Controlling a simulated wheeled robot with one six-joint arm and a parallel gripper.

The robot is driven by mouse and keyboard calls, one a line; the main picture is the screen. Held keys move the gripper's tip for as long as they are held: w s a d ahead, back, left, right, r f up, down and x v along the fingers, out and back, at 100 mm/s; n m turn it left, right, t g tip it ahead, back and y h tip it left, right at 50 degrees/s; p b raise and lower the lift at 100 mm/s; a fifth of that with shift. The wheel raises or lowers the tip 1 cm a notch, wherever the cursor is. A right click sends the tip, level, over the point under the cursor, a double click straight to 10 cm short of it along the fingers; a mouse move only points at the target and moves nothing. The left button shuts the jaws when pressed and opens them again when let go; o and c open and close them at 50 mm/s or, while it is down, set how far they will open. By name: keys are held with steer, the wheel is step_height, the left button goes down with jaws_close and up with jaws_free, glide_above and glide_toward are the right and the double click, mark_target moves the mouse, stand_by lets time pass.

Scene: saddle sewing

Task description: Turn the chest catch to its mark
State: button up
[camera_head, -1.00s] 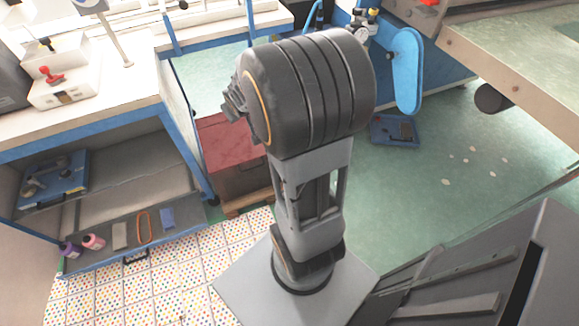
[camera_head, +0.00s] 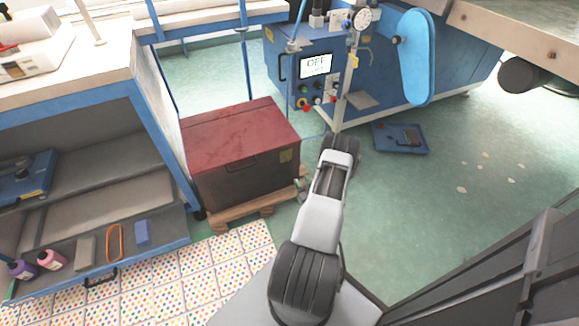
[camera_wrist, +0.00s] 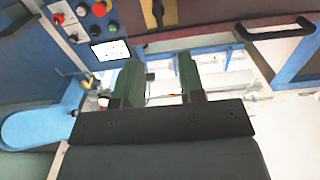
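The chest (camera_head: 240,140) has a red lid and dark brown sides, and sits on a wooden pallet beside the workbench. A small yellow plate (camera_head: 285,156) shows on its right side. In the wrist view, a dark upright lever on a tan plate, which looks like the catch (camera_wrist: 157,12), is at the top on the brown chest side (camera_wrist: 205,12). I cannot make out its mark. My gripper (camera_head: 303,185) is low by the chest's right corner, mostly hidden by my arm. In the wrist view, its two green fingers (camera_wrist: 161,80) are apart with nothing gripped between them.
A blue machine (camera_head: 290,70) with a lit screen and buttons stands behind the chest. A blue tray (camera_head: 400,149) lies on the floor to the right. The bench's lower shelf (camera_head: 165,240) holds bottles and small blocks at left.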

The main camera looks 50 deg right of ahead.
mark_target(289, 161)
steer(key=b+x, duration=0.3)
steer(key=x, duration=1)
steer(key=shift+d+f+b, duration=0.1)
steer(key=shift+f+b, duration=0.05)
steer(key=shift+b, duration=0.2)
jaws_close()
